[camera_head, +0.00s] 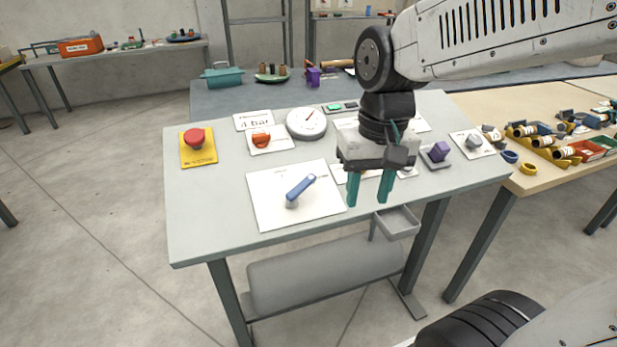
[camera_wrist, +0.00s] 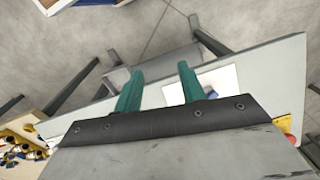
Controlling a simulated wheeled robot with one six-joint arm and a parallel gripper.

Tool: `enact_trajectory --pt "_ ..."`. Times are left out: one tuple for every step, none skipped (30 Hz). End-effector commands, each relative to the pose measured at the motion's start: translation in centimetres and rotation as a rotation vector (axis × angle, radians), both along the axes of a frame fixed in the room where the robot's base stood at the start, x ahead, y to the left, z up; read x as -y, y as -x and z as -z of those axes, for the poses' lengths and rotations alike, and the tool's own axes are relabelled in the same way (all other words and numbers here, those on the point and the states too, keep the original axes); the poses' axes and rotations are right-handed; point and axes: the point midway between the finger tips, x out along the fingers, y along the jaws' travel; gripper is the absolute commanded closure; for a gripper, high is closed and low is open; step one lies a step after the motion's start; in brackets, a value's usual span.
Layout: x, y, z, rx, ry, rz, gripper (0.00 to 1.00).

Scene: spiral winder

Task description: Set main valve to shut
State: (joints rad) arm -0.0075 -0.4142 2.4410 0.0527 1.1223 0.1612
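The main valve looks to be the blue lever handle (camera_head: 301,187) on a grey hub, mounted on a white plate (camera_head: 262,213) at the front of the grey table. The lever points up and to the right, at a slant across the plate. The plate's small print is not readable. My gripper (camera_head: 370,204) has two teal fingers pointing down, apart and empty, to the right of the lever and above the table's front edge. In the wrist view my gripper (camera_wrist: 160,85) shows the same gap, with a white plate (camera_wrist: 215,82) beyond the right finger. A bit of blue shows by that finger.
A red button on a yellow plate (camera_head: 197,146), an orange knob (camera_head: 261,139), a round gauge (camera_head: 306,123) and a purple knob (camera_head: 438,152) share the table top (camera_head: 190,220). A small grey tray (camera_head: 397,223) hangs at the front edge. Another table (camera_head: 520,186) with parts stands right.

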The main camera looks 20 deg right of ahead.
Motion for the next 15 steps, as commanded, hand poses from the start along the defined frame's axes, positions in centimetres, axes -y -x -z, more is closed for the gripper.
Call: enact_trajectory --pt "-0.3 -2.1 0.7 -0.006 -0.01 0.068 0.6" --pt "-0.5 -3.3 1.0 -0.004 -0.018 0.117 0.6" --pt "-0.7 -5.0 1.4 0.003 -0.029 0.187 0.6" --pt "-0.9 -6.3 1.7 0.009 -0.037 0.242 0.6" --pt "-1.1 -7.5 2.0 0.016 -0.046 0.296 0.6" --pt "-1.3 -9.2 2.4 0.028 -0.059 0.373 0.6" --pt "-1.4 -10.3 2.7 0.037 -0.069 0.432 0.6" --pt "-1.6 -11.5 2.9 0.048 -0.081 0.494 0.6" --pt "-1.8 -13.0 3.0 0.065 -0.098 0.572 0.6" --pt "-1.8 -13.9 2.9 0.08 -0.11 0.624 0.6" --pt "-1.9 -14.6 2.8 0.095 -0.123 0.672 0.6" --pt "-2.0 -15.3 2.4 0.113 -0.14 0.728 0.6" --pt "-2.0 -15.8 2.1 0.128 -0.153 0.764 0.6" --pt "-2.0 -16.1 1.9 0.138 -0.162 0.796 0.6" --pt "-2.0 -16.4 1.8 0.147 -0.171 0.83 0.6"
